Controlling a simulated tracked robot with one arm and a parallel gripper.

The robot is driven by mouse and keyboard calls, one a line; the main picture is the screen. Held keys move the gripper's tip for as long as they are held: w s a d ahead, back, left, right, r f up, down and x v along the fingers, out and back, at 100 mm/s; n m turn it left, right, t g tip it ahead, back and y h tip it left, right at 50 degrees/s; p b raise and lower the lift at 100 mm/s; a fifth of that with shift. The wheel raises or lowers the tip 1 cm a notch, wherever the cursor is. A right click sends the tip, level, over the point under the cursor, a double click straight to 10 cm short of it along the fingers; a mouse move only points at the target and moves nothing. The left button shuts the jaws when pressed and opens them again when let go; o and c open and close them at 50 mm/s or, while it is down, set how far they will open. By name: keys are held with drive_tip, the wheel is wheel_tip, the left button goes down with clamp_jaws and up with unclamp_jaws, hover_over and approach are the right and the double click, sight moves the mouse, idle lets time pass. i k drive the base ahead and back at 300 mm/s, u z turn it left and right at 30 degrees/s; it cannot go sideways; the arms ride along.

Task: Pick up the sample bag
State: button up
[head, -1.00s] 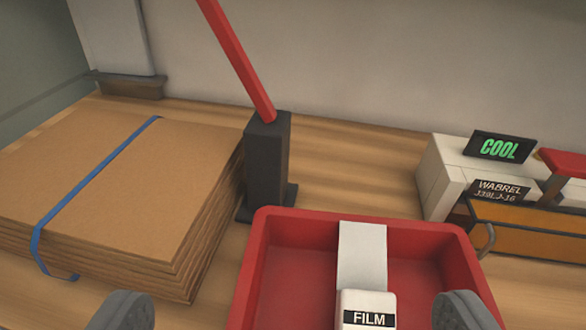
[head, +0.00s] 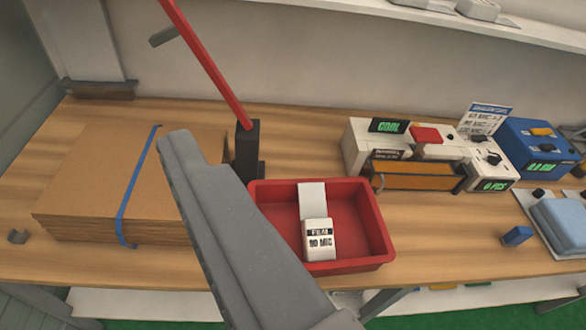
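No item in view is labelled as a sample bag. A white packet (head: 319,240) with a dark "FILM" label and "MIC" below it lies in the red tray (head: 376,225), with a plain pale strip (head: 312,194) above it. I cannot tell whether it is the sample bag. A long grey part of my arm or gripper (head: 235,235) crosses the view from the bottom up to the left, in front of the tray's left side and the cardboard stack. A pair of fingertips is not clear, and nothing is seen held.
A strapped cardboard stack (head: 90,185) lies left of the tray. A black post (head: 247,150) with a red lever (head: 208,65) stands behind. A sealer-like machine (head: 360,145), a blue box (head: 535,150) and a pale blue pad (head: 562,220) are right.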

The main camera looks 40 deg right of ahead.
sight(317, 240)
drive_tip(key=z, duration=0.9)
